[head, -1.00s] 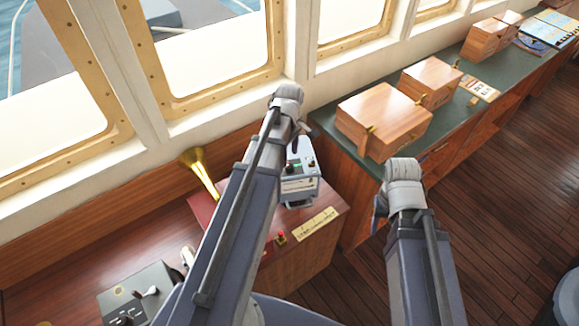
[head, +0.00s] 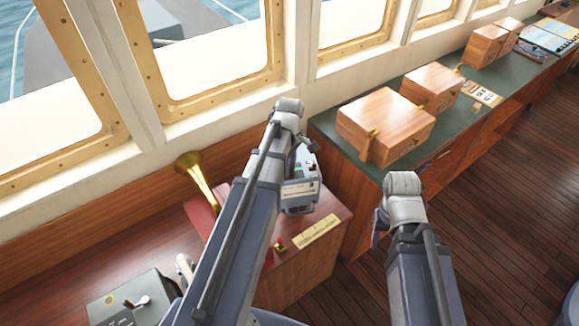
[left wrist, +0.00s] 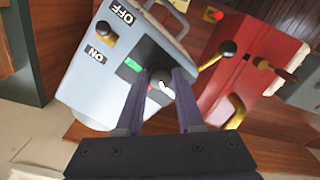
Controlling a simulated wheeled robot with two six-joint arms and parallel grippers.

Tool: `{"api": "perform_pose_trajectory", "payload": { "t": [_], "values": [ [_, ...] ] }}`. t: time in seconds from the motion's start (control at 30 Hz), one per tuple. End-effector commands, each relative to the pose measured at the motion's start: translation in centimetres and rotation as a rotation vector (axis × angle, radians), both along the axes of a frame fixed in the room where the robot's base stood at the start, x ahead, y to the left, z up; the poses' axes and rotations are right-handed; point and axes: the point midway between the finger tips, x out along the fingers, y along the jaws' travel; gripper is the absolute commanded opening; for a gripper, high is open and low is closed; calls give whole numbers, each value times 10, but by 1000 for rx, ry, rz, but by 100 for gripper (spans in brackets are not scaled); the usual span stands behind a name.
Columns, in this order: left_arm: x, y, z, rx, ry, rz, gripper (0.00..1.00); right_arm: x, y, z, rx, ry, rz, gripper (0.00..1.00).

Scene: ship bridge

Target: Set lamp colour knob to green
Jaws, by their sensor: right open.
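A pale grey lamp box (head: 300,192) stands on the wooden console, partly behind my left arm in the head view. In the left wrist view its face (left wrist: 85,75) carries a brass switch between OFF and ON labels. Its dark round knob (left wrist: 159,80) has a white pointer, with a small green label (left wrist: 133,65) beside it. My left gripper (left wrist: 161,75) has its two fingers on either side of the knob; whether they press on it is not clear. My right gripper (head: 378,226) is open and away from the box, mostly hidden by its wrist.
A brass horn (head: 200,180) and a red box (left wrist: 228,65) with brass levers are beside the lamp box. A small red button (head: 280,246) and a brass ruled plate (head: 318,231) lie in front. Wooden boxes (head: 385,122) stand on the green counter at right.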

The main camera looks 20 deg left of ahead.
Motion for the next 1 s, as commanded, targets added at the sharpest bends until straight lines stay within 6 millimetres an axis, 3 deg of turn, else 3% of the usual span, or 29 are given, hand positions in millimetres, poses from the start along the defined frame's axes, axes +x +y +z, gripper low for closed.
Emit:
{"api": "perform_pose_trajectory", "payload": {
  "t": [0.03, 0.3, 0.73, 1.0],
  "values": [
    [0, 0, 0, 0, 0, 0, 28, 0, 0, 0, 0, 0, 0, 50],
    [0, 0, 0, 0, 0, 0, 0, 0, 0, 0, 0, 0, 0, 50],
    [0, 0, 0, 0, 0, -37, 0, 0, 0, 0, 0, 0, 0, 50],
    [0, 0, 0, 0, 0, -211, 0, 0, 0, 0, 0, 0, 0, 50]
  ]
}}
